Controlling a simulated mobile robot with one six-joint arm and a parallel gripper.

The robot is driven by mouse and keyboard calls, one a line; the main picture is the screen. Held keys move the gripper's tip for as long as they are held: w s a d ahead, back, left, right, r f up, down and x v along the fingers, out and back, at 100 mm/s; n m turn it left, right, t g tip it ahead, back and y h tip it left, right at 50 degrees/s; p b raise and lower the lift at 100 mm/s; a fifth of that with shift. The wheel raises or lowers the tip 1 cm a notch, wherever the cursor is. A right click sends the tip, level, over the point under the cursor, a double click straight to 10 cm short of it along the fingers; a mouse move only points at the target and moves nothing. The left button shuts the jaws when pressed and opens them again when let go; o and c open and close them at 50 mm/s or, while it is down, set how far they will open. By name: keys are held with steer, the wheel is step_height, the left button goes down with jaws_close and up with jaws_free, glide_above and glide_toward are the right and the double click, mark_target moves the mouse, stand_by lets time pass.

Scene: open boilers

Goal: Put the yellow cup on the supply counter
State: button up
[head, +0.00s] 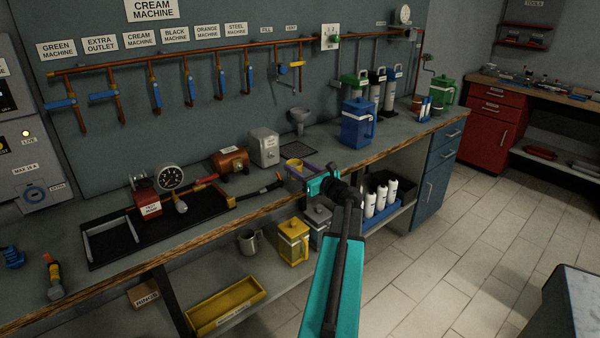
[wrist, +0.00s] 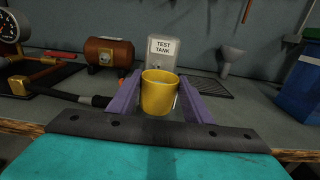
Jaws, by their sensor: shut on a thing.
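The yellow cup (wrist: 159,93) is between the two purple fingers of my gripper (wrist: 160,100) in the wrist view, upright, with its handle to the right rear. In the head view the yellow cup (head: 294,164) shows small at the tip of my gripper (head: 300,172), partly hidden by the fingers. My gripper is shut on the cup at the front edge of the long counter (head: 235,205). I cannot tell whether the cup touches the counter. No sign in view names a supply counter.
Behind the cup stand a grey test tank (head: 264,147), a copper boiler (head: 230,160) and a funnel (head: 299,118). A blue canister (head: 357,124) stands to the right. A red cabinet with a worktop (head: 492,118) is at the far right, across open tiled floor (head: 460,220).

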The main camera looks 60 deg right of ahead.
steer(key=shift+f, duration=1.2)
steer(key=shift+f, duration=0.2)
steer(key=o, duration=1.1)
steer(key=shift+r, duration=0.25)
steer(key=b+v, duration=0.1)
steer(key=v, duration=1.1)
steer(key=shift+a, duration=0.1)
steer(key=shift+w, duration=0.1)
